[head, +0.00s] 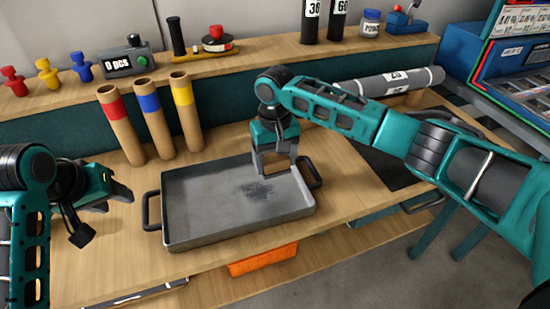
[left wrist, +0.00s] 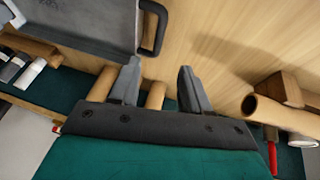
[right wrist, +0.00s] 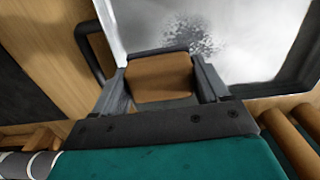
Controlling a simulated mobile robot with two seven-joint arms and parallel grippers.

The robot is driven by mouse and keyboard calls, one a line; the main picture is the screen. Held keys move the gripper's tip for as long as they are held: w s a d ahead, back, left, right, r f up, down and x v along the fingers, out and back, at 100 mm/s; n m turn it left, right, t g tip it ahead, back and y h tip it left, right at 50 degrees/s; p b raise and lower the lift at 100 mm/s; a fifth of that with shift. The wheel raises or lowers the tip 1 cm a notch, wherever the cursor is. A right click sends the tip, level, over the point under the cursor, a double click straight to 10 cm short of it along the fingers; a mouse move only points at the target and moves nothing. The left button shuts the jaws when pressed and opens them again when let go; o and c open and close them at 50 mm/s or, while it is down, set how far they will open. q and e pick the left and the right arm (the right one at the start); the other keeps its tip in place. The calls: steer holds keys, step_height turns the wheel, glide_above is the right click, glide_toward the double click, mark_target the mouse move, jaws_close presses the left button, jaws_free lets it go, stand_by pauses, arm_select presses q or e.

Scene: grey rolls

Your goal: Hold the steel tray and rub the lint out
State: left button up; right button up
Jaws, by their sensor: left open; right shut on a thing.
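The steel tray (head: 195,205) lies on the bench, with a dark handle at each end. A dark speckled patch of lint (head: 257,190) is on its floor, right of centre; it also shows in the right wrist view (right wrist: 190,38). My right gripper (head: 276,168) is over the tray's back right part, just behind the lint, shut on a brown block with a dark edge (right wrist: 158,77). Whether the block touches the tray is unclear. My left gripper (head: 110,205) is open and empty, left of the tray's left handle (head: 152,210) and apart from it.
Several cardboard tubes with red, blue and yellow bands (head: 148,108) stand behind the tray. A grey roll (head: 390,82) lies behind my right arm. A dark mat (head: 390,165) is right of the tray. An orange bin (head: 263,260) sits below the front edge.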

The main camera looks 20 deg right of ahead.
mark_target(144, 211)
arm_select(q)
steer(key=x, duration=1.1)
steer(key=shift+d+f, duration=0.25)
jaws_close()
stand_by(0.3)
stand_by(0.5)
